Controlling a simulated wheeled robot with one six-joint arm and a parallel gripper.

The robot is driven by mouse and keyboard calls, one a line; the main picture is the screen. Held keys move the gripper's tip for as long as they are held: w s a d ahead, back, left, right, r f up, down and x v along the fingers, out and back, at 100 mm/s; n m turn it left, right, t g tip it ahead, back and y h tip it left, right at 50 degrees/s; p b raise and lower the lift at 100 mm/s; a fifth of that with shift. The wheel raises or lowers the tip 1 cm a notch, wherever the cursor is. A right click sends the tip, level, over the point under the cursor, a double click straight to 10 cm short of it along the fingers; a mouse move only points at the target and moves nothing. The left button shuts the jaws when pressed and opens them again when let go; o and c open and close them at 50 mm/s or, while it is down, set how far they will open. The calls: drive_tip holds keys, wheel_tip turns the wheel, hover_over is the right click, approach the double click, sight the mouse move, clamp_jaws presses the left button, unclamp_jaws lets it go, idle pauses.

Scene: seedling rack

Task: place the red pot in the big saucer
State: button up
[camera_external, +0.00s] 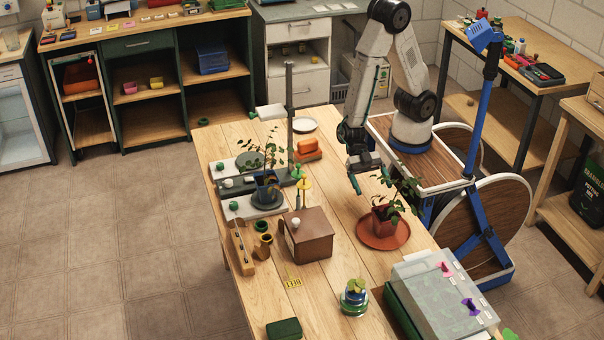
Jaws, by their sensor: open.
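The red pot (384,219) holds a leafy plant and stands upright in the big terracotta saucer (371,242), on the right side of the wooden table. The saucer's rim shows around the pot. My gripper (369,181) is open and empty, pointing down, behind and a little left of the pot's plant. It appears apart from the pot. Leaves hide part of the pot's upper edge.
A brown box (308,240) stands left of the saucer. A blue pot (265,182) with a plant stands farther left. A grey-lidded propagator (440,288) and a jar with a small plant (354,297) are nearer the front. Bare wood lies between box and saucer.

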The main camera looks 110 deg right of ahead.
drive_tip(key=w+d+r+m+t+h, duration=0.3)
drive_tip(key=w+d+t+h, duration=0.1)
drive_tip(key=w+d, duration=0.25)
drive_tip(key=w+d+r+m+t+h, duration=0.3)
drive_tip(key=w+d+r+t+h, duration=0.1)
drive_tip(key=w+d, duration=0.25)
drive_tip(key=s+d+r+m+h, duration=0.2)
drive_tip(key=d+r+m+h, duration=0.25)
drive_tip(key=d, duration=0.65)
drive_tip(key=s+d+r+m+g+h, duration=0.2)
drive_tip(key=s+d+r+m+h, duration=0.15)
drive_tip(key=s+d, duration=0.35)
drive_tip(key=s+a+r+m+g+y, duration=0.1)
drive_tip(key=s+m+g, duration=0.1)
drive_tip(key=s, duration=0.6)
drive_tip(key=s+a+r+m+g+y, duration=0.1)
drive_tip(key=s+r+m+g, duration=0.1)
drive_tip(key=s, duration=0.6)
drive_tip(key=shift+s+a+g+y, duration=0.25)
drive_tip(key=shift+s+g+y, duration=0.05)
drive_tip(key=shift+s+g, duration=0.1)
